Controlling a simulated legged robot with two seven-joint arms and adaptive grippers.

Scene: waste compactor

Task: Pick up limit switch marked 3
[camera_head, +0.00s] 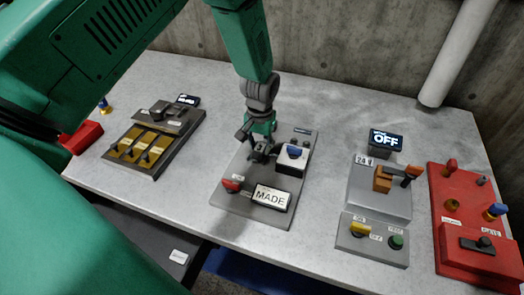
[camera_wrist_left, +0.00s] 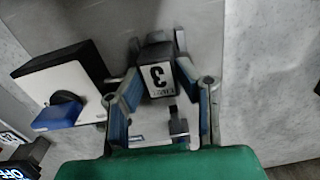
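The limit switch marked 3 (camera_wrist_left: 158,80) is a dark block with a white label, seen upside down in the left wrist view. It lies between the two blue-padded fingers of my left gripper (camera_wrist_left: 160,85). The pads are close to its sides, but I cannot tell whether both touch it. In the head view my left gripper (camera_head: 262,150) points down over the grey board (camera_head: 230,205) at the table's middle and hides most of the switch. My right gripper is not in view.
A grey OFF station (camera_head: 380,195) and red panel (camera_head: 475,225) are at right.

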